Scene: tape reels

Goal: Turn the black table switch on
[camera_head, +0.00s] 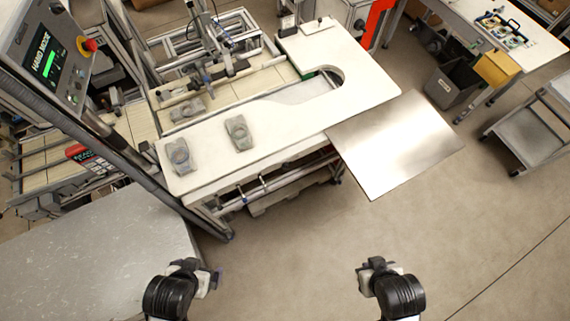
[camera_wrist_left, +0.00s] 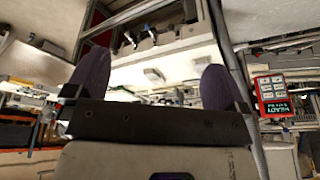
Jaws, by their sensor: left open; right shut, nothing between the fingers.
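A small dark box (camera_head: 288,25), which may be the black table switch, is at the far end of the white table (camera_head: 285,120). It is too small to tell whether it is on or off. My left gripper (camera_head: 208,278) is low in the head view, in front of the table and far from the box. In the left wrist view its two purple fingers (camera_wrist_left: 155,85) stand wide apart with nothing between them. My right gripper (camera_head: 371,270) is low and right of centre, also far from the box. It is shut and empty.
Two grey reel-like parts, one at the left end (camera_head: 179,156) and one further right (camera_head: 238,133), lie on the white table. A metal sheet (camera_head: 395,143) juts out at its right. A control panel (camera_head: 50,55) stands at the left. Floor between my grippers is clear.

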